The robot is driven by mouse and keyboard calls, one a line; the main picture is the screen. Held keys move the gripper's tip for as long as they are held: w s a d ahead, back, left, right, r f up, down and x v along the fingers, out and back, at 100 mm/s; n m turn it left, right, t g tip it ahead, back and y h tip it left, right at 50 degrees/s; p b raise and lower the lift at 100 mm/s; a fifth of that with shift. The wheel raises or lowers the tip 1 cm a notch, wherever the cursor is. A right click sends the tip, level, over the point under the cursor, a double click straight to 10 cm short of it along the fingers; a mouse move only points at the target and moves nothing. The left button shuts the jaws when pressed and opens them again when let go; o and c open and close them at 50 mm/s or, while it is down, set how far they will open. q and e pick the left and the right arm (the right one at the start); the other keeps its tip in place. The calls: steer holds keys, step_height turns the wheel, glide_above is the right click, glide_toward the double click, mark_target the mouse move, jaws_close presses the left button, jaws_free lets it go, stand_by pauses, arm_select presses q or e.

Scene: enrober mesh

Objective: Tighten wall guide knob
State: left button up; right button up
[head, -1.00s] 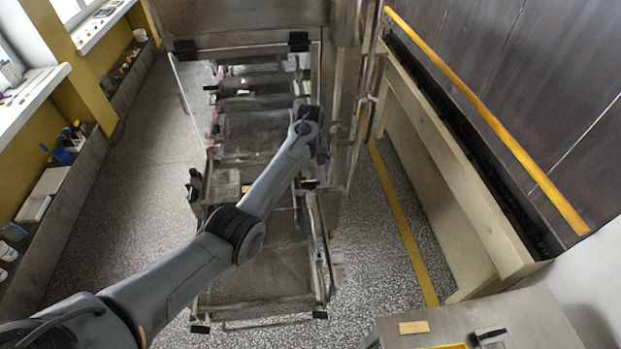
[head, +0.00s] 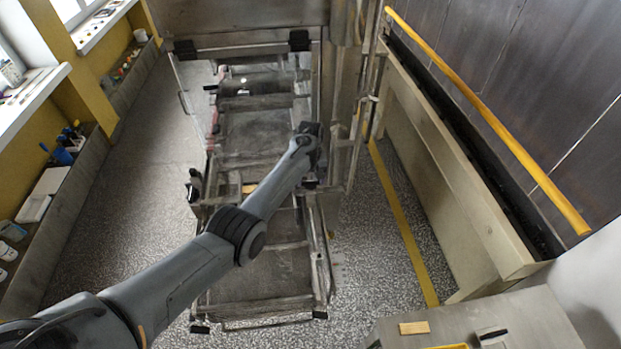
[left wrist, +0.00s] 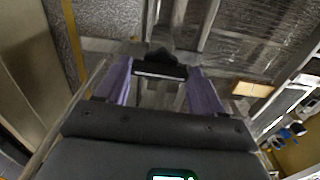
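My left gripper (left wrist: 160,72) shows in the left wrist view with two purple fingers standing wide apart. A black knob-like part (left wrist: 158,56) with a dark bar lies at the gap between the fingertips. I cannot tell whether the fingers touch it. In the head view my left arm reaches to the right side of the enrober frame (head: 265,305), and its wrist is beside the upright metal rail. The fingers and the knob are hidden there behind the wrist. My right gripper is in neither view.
A metal table (head: 470,325) is at the bottom right. A shelf with bottles and tools (head: 60,170) runs along the left wall. The floor left of the frame is clear.

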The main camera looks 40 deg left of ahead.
arm_select(q)
steer(key=c, duration=0.5)
steer(key=shift+o, duration=0.2)
steer(key=m+p, duration=0.2)
steer(key=m, duration=0.1)
steer(key=shift+r+m, duration=0.1)
steer(key=shift+m, duration=0.3)
steer(key=m, duration=0.3)
steer(key=shift+m+p, duration=0.4)
steer(key=m, duration=0.2)
steer(key=shift+m, duration=0.3)
steer(key=m, duration=0.2)
steer(key=shift+m, duration=0.4)
steer(key=shift+m+b, duration=0.4)
steer(key=shift+m, duration=1.9)
